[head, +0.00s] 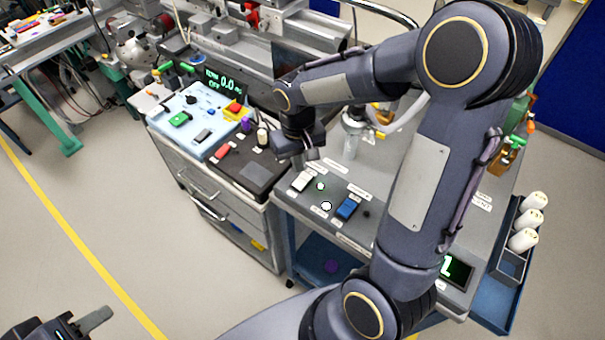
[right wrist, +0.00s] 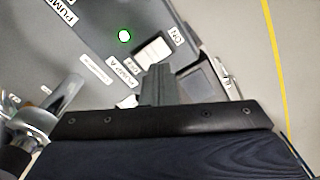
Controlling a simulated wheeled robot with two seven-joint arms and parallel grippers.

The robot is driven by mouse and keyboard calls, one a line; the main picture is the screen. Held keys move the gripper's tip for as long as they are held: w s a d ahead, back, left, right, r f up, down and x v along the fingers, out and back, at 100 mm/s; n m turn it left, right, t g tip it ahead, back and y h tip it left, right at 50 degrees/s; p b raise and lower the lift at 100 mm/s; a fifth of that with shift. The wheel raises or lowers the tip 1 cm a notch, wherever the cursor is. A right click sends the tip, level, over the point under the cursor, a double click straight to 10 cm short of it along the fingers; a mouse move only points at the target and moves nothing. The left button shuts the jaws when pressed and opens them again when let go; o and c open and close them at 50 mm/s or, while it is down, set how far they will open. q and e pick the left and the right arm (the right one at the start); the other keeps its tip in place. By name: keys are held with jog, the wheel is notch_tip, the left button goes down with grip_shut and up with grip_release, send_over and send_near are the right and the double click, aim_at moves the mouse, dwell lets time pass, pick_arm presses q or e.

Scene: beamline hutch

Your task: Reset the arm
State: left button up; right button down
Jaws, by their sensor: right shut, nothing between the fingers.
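My right gripper (head: 310,158) is shut and empty, over the grey bench panel just behind a white rocker switch (head: 302,181). In the right wrist view its closed fingers (right wrist: 158,72) point at this switch (right wrist: 153,51), labelled PUMP A with ON and OFF at its ends. I cannot tell whether they touch. A green lamp (right wrist: 124,36) beside the switch is lit; it also shows in the head view (head: 320,186). My left gripper (head: 95,318) is at the bottom left, over the floor, partly cut off; its opening is unclear.
A blue switch (head: 347,208) and a pale round lamp (head: 326,206) are on the same panel. The pale blue tray (head: 192,118) holds small parts at left. White bottles (head: 530,218) stand in a blue rack at right. Floor at left is free.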

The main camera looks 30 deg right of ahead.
jog(key=shift+r, duration=0.6)
jog(key=s+a+r+t+y, duration=0.2)
jog(key=s+r, duration=0.2)
jog(key=s, duration=0.4)
jog(key=s+a+r+t+y, duration=0.1)
jog(key=s+a+r+t, duration=0.1)
jog(key=s+r, duration=0.3)
jog(key=s+t, duration=0.1)
jog(key=s, duration=0.3)
jog(key=shift+r+t+y, duration=0.15)
jog(key=shift+t+y, duration=0.15)
jog(key=shift+y, duration=0.1)
jog(key=shift+a, duration=0.1)
